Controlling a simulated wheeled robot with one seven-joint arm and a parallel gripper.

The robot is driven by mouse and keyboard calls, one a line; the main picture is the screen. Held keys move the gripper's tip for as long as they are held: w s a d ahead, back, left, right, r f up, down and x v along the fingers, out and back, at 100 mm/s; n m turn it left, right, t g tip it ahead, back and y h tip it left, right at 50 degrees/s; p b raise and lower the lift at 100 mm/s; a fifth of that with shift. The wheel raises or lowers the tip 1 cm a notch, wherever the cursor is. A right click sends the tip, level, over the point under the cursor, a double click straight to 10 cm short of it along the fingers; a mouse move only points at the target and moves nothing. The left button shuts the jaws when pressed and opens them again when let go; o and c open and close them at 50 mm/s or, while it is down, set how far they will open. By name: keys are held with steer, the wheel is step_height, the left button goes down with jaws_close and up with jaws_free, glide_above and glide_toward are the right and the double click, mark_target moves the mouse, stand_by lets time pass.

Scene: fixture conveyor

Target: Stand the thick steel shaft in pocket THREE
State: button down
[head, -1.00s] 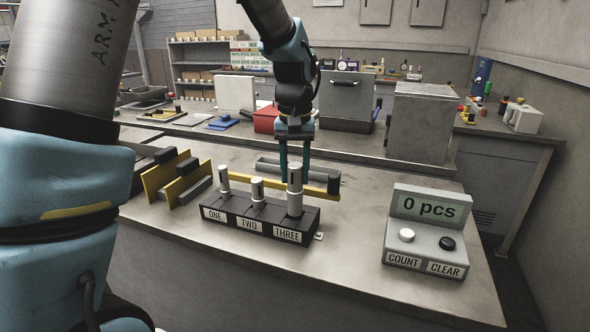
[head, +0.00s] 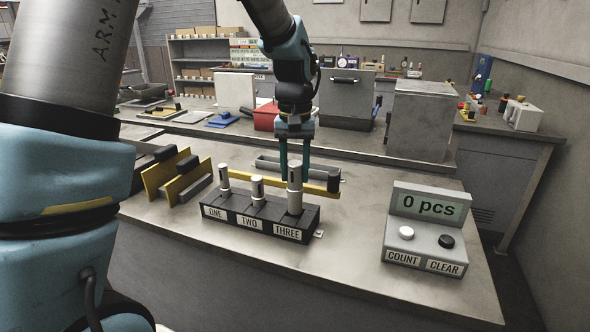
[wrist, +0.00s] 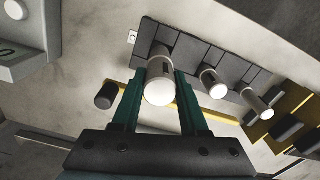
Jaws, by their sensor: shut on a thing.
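The thick steel shaft (head: 295,188) stands upright at pocket THREE of the dark fixture block (head: 246,224). My gripper (head: 294,172) is over it from behind, its teal fingers reaching down to the shaft's upper part. In the wrist view my gripper (wrist: 160,98) is shut on the thick shaft (wrist: 160,86), one finger on each side. The shaft's foot is at the pocket; how deep it sits is hidden. A thinner tall shaft (head: 224,178) stands at pocket ONE and a shorter one (head: 257,188) at pocket TWO.
A yellow bar with a black knob (head: 333,181) runs just behind the block. Yellow plates (head: 172,177) stand at the left. A counter box (head: 427,230) reading 0 pcs, with COUNT and CLEAR buttons, is at the right.

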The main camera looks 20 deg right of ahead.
mark_target(295, 187)
steer(key=shift+f+b, duration=1.25)
steer(key=shift+f, duration=1)
stand_by(2.2)
steer(key=shift+c, duration=1.8)
jaws_free()
step_height(295, 187, up, 11)
steer(key=shift+f+b, duration=0.1)
steer(key=shift+b, duration=0.6)
steer(key=w+a+f+n, duration=0.1)
steer(key=a+f, duration=0.3)
steer(key=a, duration=0.4)
steer(key=w+a+f+n, duration=0.1)
steer(key=a+f, duration=0.2)
steer(key=a, duration=0.5)
steer(key=s+a+f+n, duration=0.1)
steer(key=s+a+f, duration=0.2)
steer(key=a, duration=0.4)
steer(key=s+a+f+n+t, duration=0.1)
steer(key=s+a+f, duration=0.2)
steer(key=a, duration=0.4)
steer(key=shift+f+t, duration=0.2)
steer(key=shift+t, duration=0.1)
